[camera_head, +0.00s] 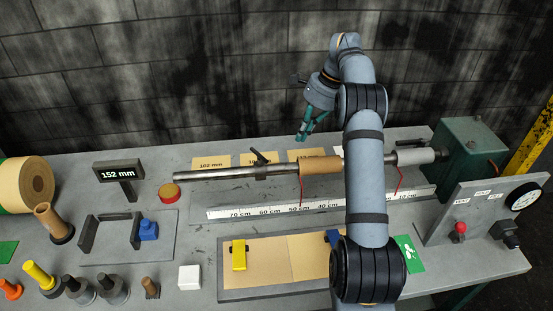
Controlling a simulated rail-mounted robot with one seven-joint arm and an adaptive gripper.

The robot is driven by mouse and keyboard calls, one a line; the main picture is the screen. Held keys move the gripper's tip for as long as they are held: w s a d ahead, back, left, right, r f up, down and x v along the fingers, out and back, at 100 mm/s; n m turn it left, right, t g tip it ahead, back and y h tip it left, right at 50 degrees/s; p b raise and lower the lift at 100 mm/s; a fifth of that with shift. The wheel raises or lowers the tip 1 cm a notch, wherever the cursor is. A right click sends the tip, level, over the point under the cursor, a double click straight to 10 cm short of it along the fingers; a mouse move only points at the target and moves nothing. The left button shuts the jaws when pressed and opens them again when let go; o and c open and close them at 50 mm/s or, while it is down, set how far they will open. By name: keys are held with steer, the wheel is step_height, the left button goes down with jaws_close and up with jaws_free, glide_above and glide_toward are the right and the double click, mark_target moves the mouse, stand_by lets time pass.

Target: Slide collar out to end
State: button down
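A steel shaft (215,173) runs out to the left from the green housing at the right. A dark collar (260,172) with a black lever sits around the shaft, left of a brown cardboard tube (320,165). The bare end of the shaft lies left of the collar. My gripper (307,133) has teal fingers that look parted and empty. It hangs above and behind the shaft, right of the collar and apart from it. My arm hides part of the shaft between the brown tube and a grey sleeve (414,157).
A white scale (240,212) lies in front of the shaft. Two red pointers hang toward it. The green housing (470,145) blocks the right.

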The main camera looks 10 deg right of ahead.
mark_target(270, 168)
steer(key=a+f, duration=0.1)
steer(key=f, duration=0.1)
steer(key=a+f+m, duration=0.1)
steer(key=a+f, duration=0.1)
steer(key=f, duration=0.1)
steer(key=a+f+m, duration=0.1)
steer(key=f, duration=0.2)
steer(key=shift+s+a+f+g+y, duration=0.2)
steer(key=shift+s+g+y, duration=0.1)
steer(key=shift+s+y, duration=0.1)
steer(key=a+p, duration=0.2)
steer(key=a, duration=0.1)
steer(key=shift+w+f, duration=0.1)
steer(key=shift+w, duration=0.1)
steer(key=shift+w+a+f, duration=0.1)
steer(key=shift+a+f, duration=0.1)
steer(key=shift+a, duration=0.25)
steer(key=shift+a, duration=0.15)
